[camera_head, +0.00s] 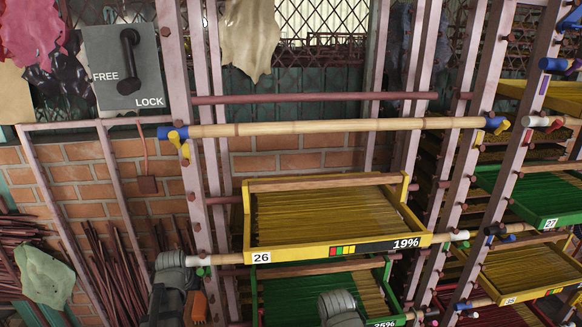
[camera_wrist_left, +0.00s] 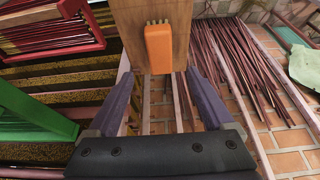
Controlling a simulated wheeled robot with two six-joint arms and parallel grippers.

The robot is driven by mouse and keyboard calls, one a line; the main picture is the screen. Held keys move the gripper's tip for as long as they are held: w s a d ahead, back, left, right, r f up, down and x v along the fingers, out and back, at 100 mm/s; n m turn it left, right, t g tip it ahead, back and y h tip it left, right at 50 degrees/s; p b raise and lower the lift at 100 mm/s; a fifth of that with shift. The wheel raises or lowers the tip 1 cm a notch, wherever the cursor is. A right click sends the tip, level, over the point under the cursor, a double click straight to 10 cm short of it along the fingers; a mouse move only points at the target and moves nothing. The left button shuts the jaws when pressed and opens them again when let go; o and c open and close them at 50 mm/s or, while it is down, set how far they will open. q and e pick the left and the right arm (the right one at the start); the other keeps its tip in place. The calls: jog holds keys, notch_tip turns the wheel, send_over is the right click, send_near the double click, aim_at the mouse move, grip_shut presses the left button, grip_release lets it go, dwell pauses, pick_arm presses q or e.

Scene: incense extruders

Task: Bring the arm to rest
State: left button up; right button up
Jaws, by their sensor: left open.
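My left gripper (camera_wrist_left: 159,88) shows in the left wrist view with its two purple fingers spread apart and nothing held between them. Just beyond the fingertips is a wooden board with an orange block (camera_wrist_left: 158,48) on it; I cannot tell whether the fingers touch it. In the head view, a grey part of my left arm shows at the bottom left, beside an orange piece (camera_head: 199,306). The left fingers are not clear there. Another grey rounded arm part shows at the bottom middle, with no right fingers visible.
A yellow tray (camera_head: 330,248) marked 26 and 19% sits in the rack above a green tray (camera_head: 395,319). A bamboo pole (camera_head: 340,127) spans the rack. A FREE/LOCK lever panel (camera_head: 105,85) hangs upper left. Thin reddish rods (camera_head: 110,265) lean against the brick wall.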

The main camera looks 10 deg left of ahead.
aim_at(200, 304)
pick_arm(q)
jog(key=b+x, duration=0.9)
jog(key=x, duration=0.2)
jog(key=shift+w+b, duration=0.1)
jog(key=shift+b, duration=0.25)
jog(key=shift+r, duration=0.1)
